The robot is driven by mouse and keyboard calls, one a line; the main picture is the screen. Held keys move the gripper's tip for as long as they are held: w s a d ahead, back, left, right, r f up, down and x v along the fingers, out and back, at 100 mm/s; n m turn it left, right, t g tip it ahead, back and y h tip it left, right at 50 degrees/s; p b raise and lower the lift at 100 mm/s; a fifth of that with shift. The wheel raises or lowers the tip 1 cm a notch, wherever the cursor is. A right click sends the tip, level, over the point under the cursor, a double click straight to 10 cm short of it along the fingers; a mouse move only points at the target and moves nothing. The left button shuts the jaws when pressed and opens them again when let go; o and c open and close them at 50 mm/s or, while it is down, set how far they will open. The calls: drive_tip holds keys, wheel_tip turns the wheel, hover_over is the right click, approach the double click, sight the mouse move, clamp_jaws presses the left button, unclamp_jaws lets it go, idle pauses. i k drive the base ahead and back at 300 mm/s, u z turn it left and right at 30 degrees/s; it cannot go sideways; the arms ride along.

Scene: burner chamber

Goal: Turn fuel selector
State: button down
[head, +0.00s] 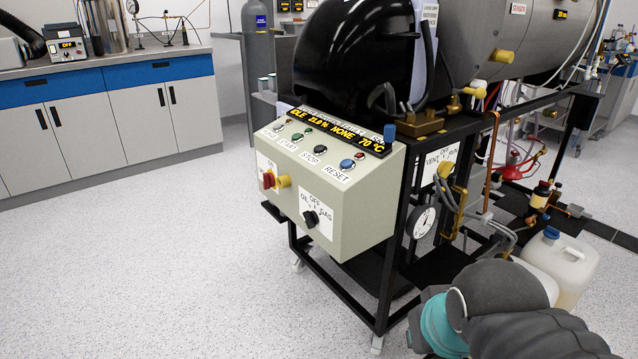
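The fuel selector (311,218) is a black knob on a white plate marked OIL, OFF and GAS. It sits low on the front face of the pale green control box (352,222). The knob is too small to read its pointing direction for sure. The display (337,131) on top of the box reads IDLE, 21.0 %, NONE and 70 °C. My arm shows at the lower right, apart from the box. My gripper is not in view, and nothing covers the selector.
A red and yellow switch (275,181) sits left of the selector. START, STOP and RESET buttons line the sloped top. The black frame (385,262) carries the box, a gauge (424,221) and the burner chamber. A white jug (560,262) stands right. Floor before the box is clear.

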sight(311, 218)
drive_tip(key=z, duration=3.55)
drive_tip(key=k, duration=2.15)
drive_tip(key=u, duration=1.7)
